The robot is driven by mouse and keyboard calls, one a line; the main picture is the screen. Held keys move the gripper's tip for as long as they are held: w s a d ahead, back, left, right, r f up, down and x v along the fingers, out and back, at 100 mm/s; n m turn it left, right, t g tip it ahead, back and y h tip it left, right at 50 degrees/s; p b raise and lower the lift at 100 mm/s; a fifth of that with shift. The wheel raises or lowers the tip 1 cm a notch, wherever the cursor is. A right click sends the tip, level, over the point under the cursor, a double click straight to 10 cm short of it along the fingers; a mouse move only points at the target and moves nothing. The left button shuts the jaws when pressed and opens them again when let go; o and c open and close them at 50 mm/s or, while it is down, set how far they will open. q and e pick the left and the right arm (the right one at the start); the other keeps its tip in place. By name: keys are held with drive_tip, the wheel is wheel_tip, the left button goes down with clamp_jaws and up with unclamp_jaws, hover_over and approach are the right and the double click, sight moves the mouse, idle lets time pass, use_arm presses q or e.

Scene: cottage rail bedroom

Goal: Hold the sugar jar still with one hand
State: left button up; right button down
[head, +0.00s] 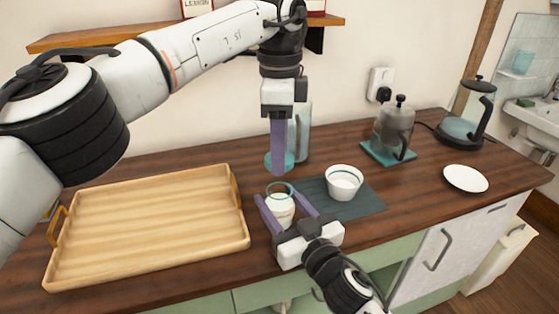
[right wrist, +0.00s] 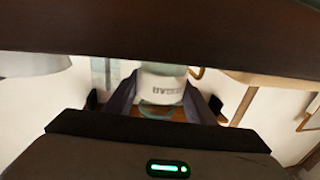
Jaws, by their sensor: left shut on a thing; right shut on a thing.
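The sugar jar (head: 280,209), white with a clear teal-rimmed top, stands upright on the counter. My right gripper (head: 278,196) is shut on it, one purple finger on each side. In the right wrist view the jar (right wrist: 162,88) sits between the fingers, its printed label upside down. My left gripper (head: 278,172) points down above and just behind the jar, its fingers together. A round teal piece (head: 270,161) that looks like a lid is at its fingertips, apart from the jar; the fingers partly hide it. The jar's top looks uncovered.
A white bowl (head: 344,182) stands on a dark mat (head: 370,203) right of the jar. A wooden tray (head: 150,230) fills the left counter. A clear bottle (head: 303,120), a press pot (head: 394,128), a kettle (head: 466,127) and a white plate (head: 466,178) stand farther back or right.

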drive_tip(key=c, duration=0.7)
unclamp_jaws()
drive_tip(key=shift+c, duration=0.2)
